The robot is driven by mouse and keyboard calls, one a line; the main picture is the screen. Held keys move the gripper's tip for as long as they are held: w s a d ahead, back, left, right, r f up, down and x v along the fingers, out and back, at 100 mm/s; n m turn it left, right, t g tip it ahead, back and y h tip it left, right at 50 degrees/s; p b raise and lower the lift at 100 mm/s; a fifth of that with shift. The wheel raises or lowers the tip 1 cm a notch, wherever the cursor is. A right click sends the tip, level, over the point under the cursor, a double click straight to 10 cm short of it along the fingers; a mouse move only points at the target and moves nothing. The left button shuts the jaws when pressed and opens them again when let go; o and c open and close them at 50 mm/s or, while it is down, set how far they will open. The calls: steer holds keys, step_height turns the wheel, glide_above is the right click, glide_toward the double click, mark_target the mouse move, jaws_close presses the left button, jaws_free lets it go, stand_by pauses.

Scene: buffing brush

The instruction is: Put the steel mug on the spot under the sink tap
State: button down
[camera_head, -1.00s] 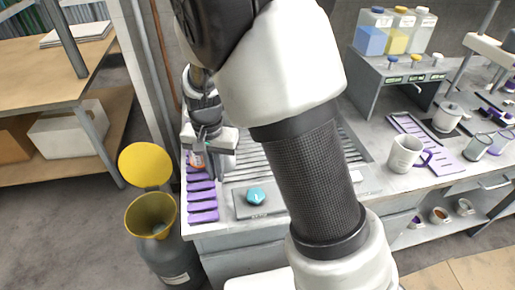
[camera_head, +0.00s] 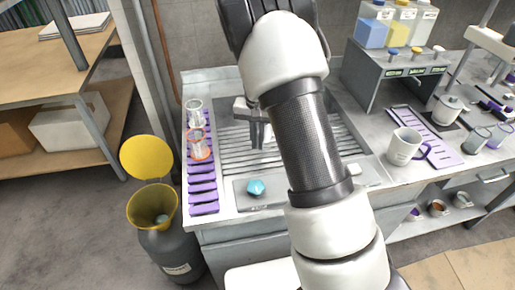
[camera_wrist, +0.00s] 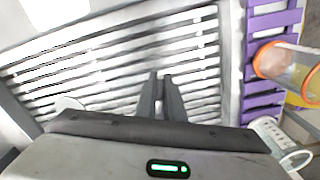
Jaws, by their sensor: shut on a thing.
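A pale grey mug (camera_head: 405,147) with a purplish handle stands upright on the counter at the right in the head view; I cannot tell for sure that it is the steel mug. My gripper (camera_head: 260,140) is over the slatted drain grate (camera_head: 225,150), far left of this mug. It also shows in the wrist view (camera_wrist: 161,76), pointing over the slats with its fingers close together. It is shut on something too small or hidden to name. No tap is clear in either view; my arm hides part of the sink area.
A purple rack (camera_head: 203,185) along the left edge holds a clear jar (camera_head: 195,112) and an orange-rimmed jar (camera_head: 200,148). A teal knob (camera_head: 255,188) sits in front of the grate. A yellow-lidded bin (camera_head: 165,235) stands left. Bottles (camera_head: 392,30) top the back shelf.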

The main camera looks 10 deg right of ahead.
steer(key=shift+f, duration=1.75)
steer(key=shift+f, duration=0.25)
steer(key=c, duration=1.9)
jaws_free()
steer(key=shift+r, duration=0.1)
steer(key=shift+o, duration=0.2)
